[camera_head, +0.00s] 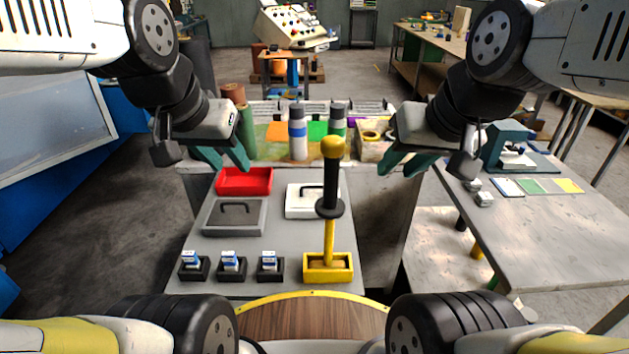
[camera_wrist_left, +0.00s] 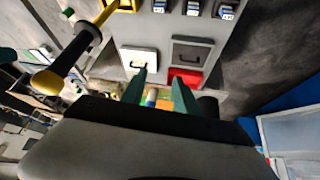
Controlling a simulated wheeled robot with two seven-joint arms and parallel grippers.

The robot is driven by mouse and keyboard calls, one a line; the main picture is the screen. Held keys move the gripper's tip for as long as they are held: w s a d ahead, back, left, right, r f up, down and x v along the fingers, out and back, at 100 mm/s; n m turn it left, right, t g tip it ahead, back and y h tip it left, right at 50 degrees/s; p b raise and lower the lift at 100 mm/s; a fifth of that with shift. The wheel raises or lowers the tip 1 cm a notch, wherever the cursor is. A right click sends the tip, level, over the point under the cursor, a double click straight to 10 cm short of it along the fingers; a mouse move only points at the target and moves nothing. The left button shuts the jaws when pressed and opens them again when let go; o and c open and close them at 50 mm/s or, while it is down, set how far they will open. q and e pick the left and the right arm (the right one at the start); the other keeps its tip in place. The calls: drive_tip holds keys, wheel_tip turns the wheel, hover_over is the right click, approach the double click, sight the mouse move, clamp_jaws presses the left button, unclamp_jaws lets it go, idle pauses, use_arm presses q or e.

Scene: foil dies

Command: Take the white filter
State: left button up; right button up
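A white square plate with a dark handle (camera_head: 299,205), which looks like the white filter, lies on the grey table. It is partly hidden behind the black grip of a yellow lever. It also shows in the left wrist view (camera_wrist_left: 132,67), beyond the fingertips. My left gripper (camera_head: 231,165) is open and empty, raised above the far left part of the table. Its teal fingers are spread apart in the left wrist view (camera_wrist_left: 160,79). My right gripper (camera_head: 401,170) is open and empty, raised to the right of the table's far end. Neither gripper touches the plate.
The yellow lever (camera_head: 329,240) stands upright just in front of the plate. A grey plate with a handle (camera_head: 216,217) and a red tray (camera_head: 244,181) lie to its left. Three small black holders (camera_head: 232,269) line the near edge. Bottles (camera_head: 298,140) stand behind.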

use_arm(q)
drive_tip(key=w, duration=0.1)
drive_tip(key=m+g+h, duration=0.3)
drive_tip(key=m+g, duration=0.1)
drive_tip(key=m, duration=1.3)
approach(310, 187)
drive_tip(key=d, duration=0.1)
drive_tip(key=shift+n, duration=0.3)
drive_tip(key=x, duration=0.8)
drive_tip(key=shift+w+a, duration=0.1)
drive_tip(key=shift+w, duration=0.1)
clamp_jaws()
